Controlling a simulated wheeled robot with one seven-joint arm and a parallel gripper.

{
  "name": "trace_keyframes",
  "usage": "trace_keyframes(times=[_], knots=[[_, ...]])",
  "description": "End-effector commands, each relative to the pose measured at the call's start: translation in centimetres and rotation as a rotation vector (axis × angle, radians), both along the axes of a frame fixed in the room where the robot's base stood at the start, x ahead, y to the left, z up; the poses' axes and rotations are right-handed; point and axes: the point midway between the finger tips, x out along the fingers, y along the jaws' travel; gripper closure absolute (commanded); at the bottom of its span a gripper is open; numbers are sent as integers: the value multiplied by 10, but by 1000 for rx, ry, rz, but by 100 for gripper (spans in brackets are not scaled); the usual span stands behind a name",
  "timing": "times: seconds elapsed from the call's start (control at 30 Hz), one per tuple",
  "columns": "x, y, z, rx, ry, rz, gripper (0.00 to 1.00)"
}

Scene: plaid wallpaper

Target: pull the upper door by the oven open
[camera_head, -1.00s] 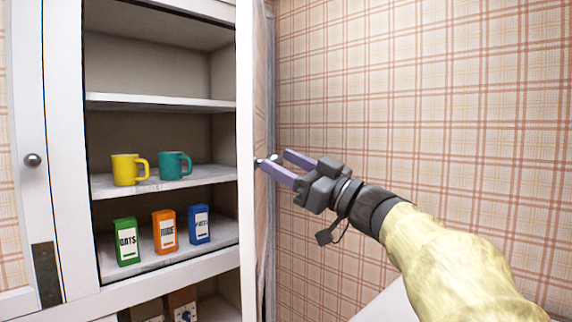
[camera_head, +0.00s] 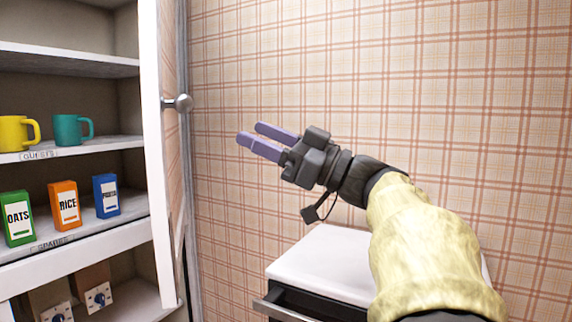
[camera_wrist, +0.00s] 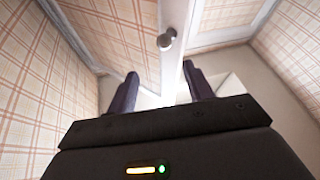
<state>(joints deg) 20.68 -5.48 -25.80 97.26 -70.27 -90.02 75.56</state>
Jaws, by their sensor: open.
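The upper cupboard door (camera_head: 162,200) stands swung open, seen nearly edge-on at the right side of the shelves. Its round metal knob (camera_head: 183,103) is on the door's outer side; it also shows in the wrist view (camera_wrist: 165,41), ahead of the fingers. My gripper (camera_head: 257,138) is open and empty, to the right of the knob and a little lower in the head view, apart from it. The oven (camera_head: 325,262), with a white top and a dark front, stands below my arm at lower right and is partly hidden by it.
Shelves hold a yellow mug (camera_head: 15,133), a teal mug (camera_head: 72,129), and green (camera_head: 17,218), orange (camera_head: 65,205) and blue (camera_head: 106,196) boxes. Sockets (camera_head: 98,296) show in the lower compartment. The plaid wall (camera_head: 400,80) is behind my arm. Space between door and gripper is clear.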

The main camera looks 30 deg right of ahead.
Motion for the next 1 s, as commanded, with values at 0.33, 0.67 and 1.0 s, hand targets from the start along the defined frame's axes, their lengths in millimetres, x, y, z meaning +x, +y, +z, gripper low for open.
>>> trace_keyframes(times=[0.33, 0.67, 1.0], knots=[[-27, -24, -15, -1, -1, 0, 49], [-27, -24, -14, 0, 0, 0, 49], [-27, -24, 2, 1, -1, 0, 49]])
